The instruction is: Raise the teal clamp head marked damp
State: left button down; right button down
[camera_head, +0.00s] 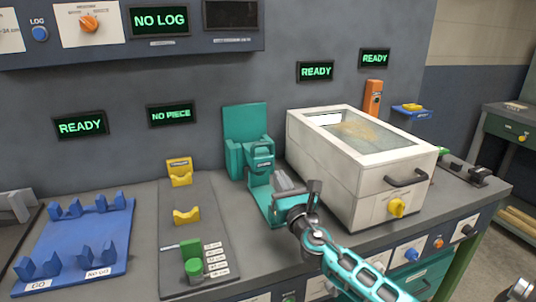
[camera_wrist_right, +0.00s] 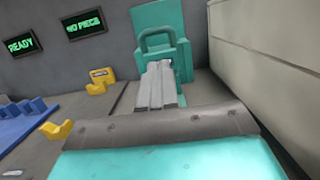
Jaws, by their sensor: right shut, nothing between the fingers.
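The teal clamp stand (camera_head: 240,124) is fixed at the back of the bench, left of the white box. Its teal clamp head (camera_head: 260,158) sits on the front of the upright, with a small label too small to read. In the right wrist view the clamp head's loop-shaped handle (camera_wrist_right: 157,33) shows just beyond my fingertips. My right gripper (camera_head: 282,182) is shut and empty, just in front and to the right of the clamp head; its grey fingers (camera_wrist_right: 159,72) cover the lower part of the clamp. I cannot tell whether they touch it. My left gripper is not in view.
A white box (camera_head: 350,195) with a glass lid and yellow knob stands close on the right. Yellow cradles (camera_head: 187,215) and a green stop (camera_head: 193,268) are on a grey plate to the left. A blue rack (camera_head: 85,238) lies farther left.

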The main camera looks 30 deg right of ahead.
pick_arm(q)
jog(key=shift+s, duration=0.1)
pick_arm(e)
send_near(257, 149)
notch_tip(257, 149, up, 3)
jog(key=w+d, duration=0.1)
jog(key=w, duration=0.1)
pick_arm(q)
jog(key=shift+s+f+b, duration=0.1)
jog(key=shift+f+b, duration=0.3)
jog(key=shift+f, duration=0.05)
pick_arm(e)
jog(key=shift+s+d+r, duration=0.1)
jog(key=shift+r, duration=0.05)
